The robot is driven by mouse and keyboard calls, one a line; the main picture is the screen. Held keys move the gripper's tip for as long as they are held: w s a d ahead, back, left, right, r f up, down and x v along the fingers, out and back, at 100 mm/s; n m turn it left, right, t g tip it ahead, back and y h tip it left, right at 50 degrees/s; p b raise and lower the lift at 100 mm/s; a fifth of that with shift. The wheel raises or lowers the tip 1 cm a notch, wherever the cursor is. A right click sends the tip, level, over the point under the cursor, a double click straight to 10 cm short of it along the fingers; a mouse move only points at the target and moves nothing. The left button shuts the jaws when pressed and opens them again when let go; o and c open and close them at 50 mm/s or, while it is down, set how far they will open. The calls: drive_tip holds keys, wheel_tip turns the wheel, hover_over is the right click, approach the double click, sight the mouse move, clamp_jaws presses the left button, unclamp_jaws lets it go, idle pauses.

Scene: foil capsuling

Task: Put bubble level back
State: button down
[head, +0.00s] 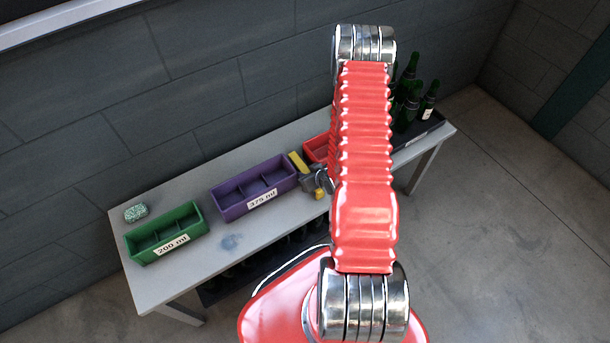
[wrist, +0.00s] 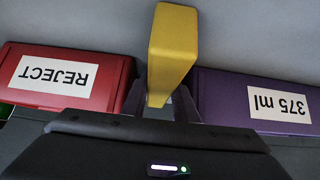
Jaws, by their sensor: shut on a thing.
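The bubble level appears as a yellow block (wrist: 173,48) in the wrist view, and its yellow end (head: 298,161) also shows in the head view. My gripper (wrist: 160,106) is shut on the near, lower end of the level. The level points away from my gripper, over the gap between the red REJECT tray (wrist: 115,88) and the purple 375 ml tray (wrist: 215,90). In the head view my gripper (head: 310,178) is at the table's middle, partly hidden by my red arm. I cannot tell whether the level touches the table.
The grey table (head: 190,187) stands along a dark wall. A green 200 ml tray (head: 150,248) and a speckled sponge-like block (head: 136,212) are at its left end. Dark bottles (head: 411,100) stand at the right. The table front has a bluish smudge (head: 231,242).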

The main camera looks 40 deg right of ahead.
sight(306, 171)
drive_tip(key=shift+r, duration=0.15)
drive_tip(key=shift+r, duration=4.9)
drive_tip(key=shift+w+a+r, duration=0.25)
drive_tip(key=shift+w+a, duration=0.1)
drive_tip(key=shift+a, duration=0.05)
drive_tip(key=w+a+r, duration=0.2)
drive_tip(key=a+r, duration=0.3)
drive_tip(key=a, duration=0.6)
drive_tip(key=w+a+r, duration=0.3)
drive_tip(key=a+r, duration=0.2)
drive_tip(key=a, duration=0.6)
drive_tip(key=shift+w+a+r+n, duration=0.25)
drive_tip(key=shift+a+r+n, duration=0.05)
drive_tip(key=shift+r, duration=0.1)
